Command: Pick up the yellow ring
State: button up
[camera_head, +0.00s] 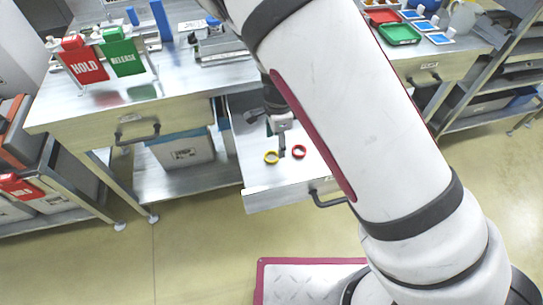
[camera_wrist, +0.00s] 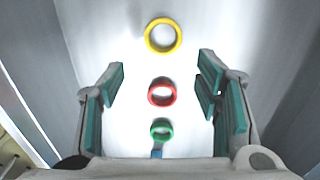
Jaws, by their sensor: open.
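The yellow ring (camera_wrist: 163,35) lies flat on the pale floor of an open drawer, near the top of the wrist view. It also shows in the head view (camera_head: 271,157), to the left of the red ring (camera_head: 299,151). My gripper (camera_wrist: 161,77) is open and empty above the drawer, its teal-padded fingers spread to left and right. In the wrist view the yellow ring lies beyond the fingertips, and the red ring (camera_wrist: 162,91) shows between the fingers. In the head view my arm hides part of the drawer.
A green ring (camera_wrist: 161,129) and part of a blue object (camera_wrist: 156,153) lie below the red ring in the wrist view. The open drawer (camera_head: 285,198) has side walls close around the gripper. Red HOLD (camera_head: 85,66) and green RELEASE (camera_head: 123,57) signs stand on the table.

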aim_at(275, 158)
jog(key=shift+w+a+f, duration=0.1)
jog(key=shift+a+f, duration=0.1)
jog(key=shift+f, duration=1.4)
jog(key=shift+a+f, duration=0.15)
jog(key=shift+f, duration=1.4)
jog(key=c, duration=0.8)
